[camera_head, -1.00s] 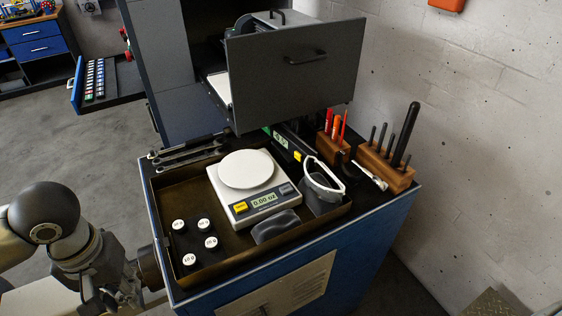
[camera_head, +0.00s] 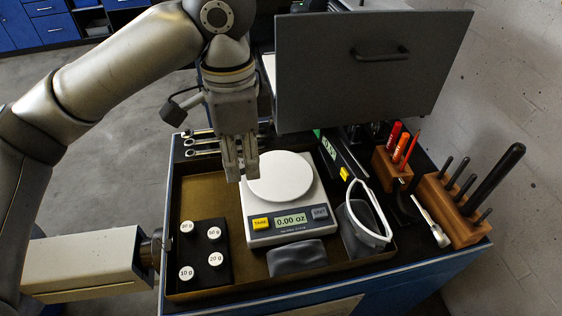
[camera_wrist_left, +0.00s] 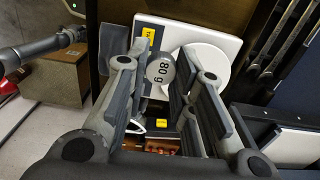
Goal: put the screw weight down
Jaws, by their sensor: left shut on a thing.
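My left gripper (camera_head: 241,172) points down over the left edge of the white scale (camera_head: 272,232) in the head view. In the left wrist view its fingers (camera_wrist_left: 165,85) are shut on a grey round weight (camera_wrist_left: 161,70), whose label seems to read 80 g. The weight is hard to make out in the head view. The scale's round plate (camera_head: 280,175) is bare and its display reads 0.00 oz. Several labelled weights stand in a black holder (camera_head: 205,262) at the tray's front left.
The scale and holder are in a brown tray (camera_head: 210,188). Wooden tool blocks (camera_head: 452,210) are at the right. Wrenches (camera_head: 200,145) lie behind the tray.

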